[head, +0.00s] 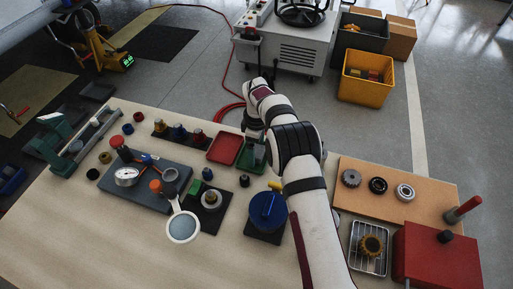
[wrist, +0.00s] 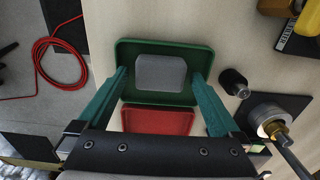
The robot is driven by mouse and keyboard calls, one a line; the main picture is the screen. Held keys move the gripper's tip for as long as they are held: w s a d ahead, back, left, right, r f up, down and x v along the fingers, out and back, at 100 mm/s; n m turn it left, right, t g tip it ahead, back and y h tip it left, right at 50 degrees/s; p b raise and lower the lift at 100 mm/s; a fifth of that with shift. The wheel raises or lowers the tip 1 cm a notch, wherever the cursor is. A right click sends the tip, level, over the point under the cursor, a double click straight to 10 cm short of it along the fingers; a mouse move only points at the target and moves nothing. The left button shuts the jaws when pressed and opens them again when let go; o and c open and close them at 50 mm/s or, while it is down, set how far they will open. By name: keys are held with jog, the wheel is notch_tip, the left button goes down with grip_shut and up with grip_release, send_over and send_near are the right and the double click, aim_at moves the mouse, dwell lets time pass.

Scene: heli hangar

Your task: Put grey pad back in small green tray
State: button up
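The small green tray (wrist: 130,50) lies on the bench in the wrist view, and part of it shows beside my arm in the head view (head: 243,160). A gap shows between each finger and the pad. In the head view my wrist hides much of the tray, and I cannot make out the pad there.
A red tray (head: 225,148) sits directly beside the green one. A small black knob piece (wrist: 234,83) and a metal fitting on a dark plate (wrist: 270,122) stand close by my right finger. A blue round part (head: 267,210) stands nearer the front.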

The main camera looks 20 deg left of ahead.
aim_at(257, 150)
notch_tip(257, 150, up, 11)
jog(key=s+d+r+m, duration=0.3)
jog(key=d+r+m, duration=0.2)
jog(key=d+r, duration=0.25)
jog(key=s+d+r+m+y, duration=0.1)
jog(key=s+d+r+m, duration=0.65)
jog(key=s+d, duration=0.35)
jog(key=s+d+f+m, duration=0.2)
jog(key=s+m, duration=0.3)
jog(key=s, duration=0.5)
jog(key=s+d+f+m, duration=0.3)
jog(key=s+m, duration=0.3)
jog(key=s, duration=0.4)
jog(key=shift+s+f+y, duration=0.25)
jog(key=shift+s+y, duration=0.05)
jog(key=shift+y, duration=0.1)
jog(key=shift+w, duration=0.1)
